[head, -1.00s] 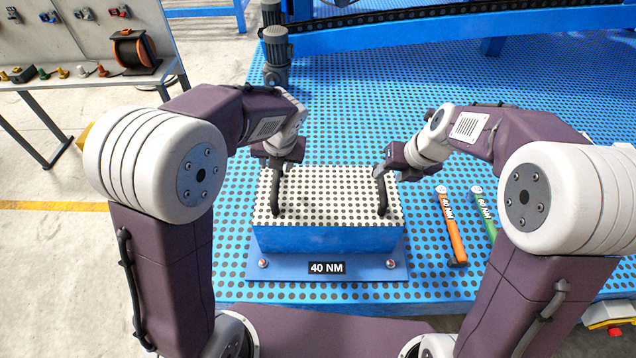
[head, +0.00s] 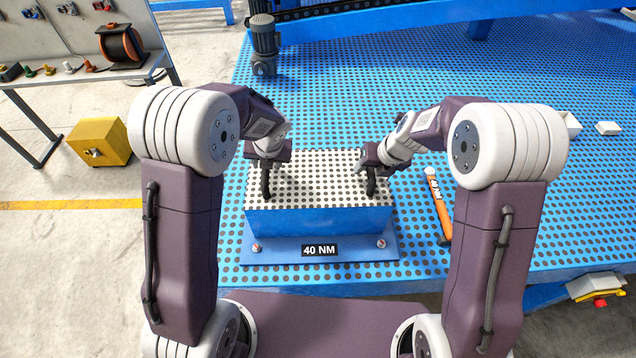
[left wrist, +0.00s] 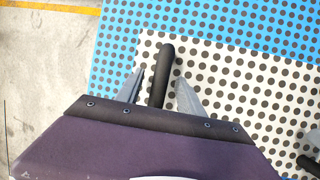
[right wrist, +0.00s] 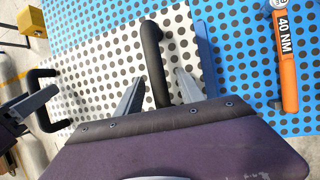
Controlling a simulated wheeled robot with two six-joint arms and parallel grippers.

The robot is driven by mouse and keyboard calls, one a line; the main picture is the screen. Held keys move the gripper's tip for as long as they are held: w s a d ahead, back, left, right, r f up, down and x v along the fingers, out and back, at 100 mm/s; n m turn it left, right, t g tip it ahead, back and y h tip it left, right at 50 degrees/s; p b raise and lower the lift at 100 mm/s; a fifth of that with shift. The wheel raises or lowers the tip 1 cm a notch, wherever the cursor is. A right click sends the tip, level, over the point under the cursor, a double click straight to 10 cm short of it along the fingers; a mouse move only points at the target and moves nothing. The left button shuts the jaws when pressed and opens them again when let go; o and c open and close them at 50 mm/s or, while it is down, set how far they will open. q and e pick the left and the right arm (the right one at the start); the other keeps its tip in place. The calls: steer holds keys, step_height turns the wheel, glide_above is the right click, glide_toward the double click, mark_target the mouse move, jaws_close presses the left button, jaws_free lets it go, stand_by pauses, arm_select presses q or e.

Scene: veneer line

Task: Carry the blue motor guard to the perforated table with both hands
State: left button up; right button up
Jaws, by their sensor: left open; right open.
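The blue motor guard (head: 320,221) is a box with blue sides and a white top with dark dots. It sits on a blue plate marked 40 NM (head: 320,250) on the blue perforated table (head: 480,105). Two black bar handles rise from its top, left (left wrist: 163,72) and right (right wrist: 153,60). My left gripper (head: 267,166) is open, its fingers on either side of the left handle. My right gripper (head: 371,172) is open, its fingers on either side of the right handle. The fingertips' exact contact is hard to tell.
An orange torque wrench (head: 439,208) marked 40 NM lies right of the guard. A grey motor (head: 264,40) stands at the back left. A yellow box (head: 100,141) sits on the floor left. A tool bench (head: 85,77) stands at upper left. The table's right side is largely clear.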

arm_select(q)
steer(key=shift+w+a+f, duration=0.1)
steer(key=shift+a+f, duration=0.05)
arm_select(e)
steer(key=shift+w+a, duration=0.1)
steer(key=shift+w, duration=0.05)
arm_select(q)
jaws_close()
arm_select(e)
jaws_close()
stand_by(0.9)
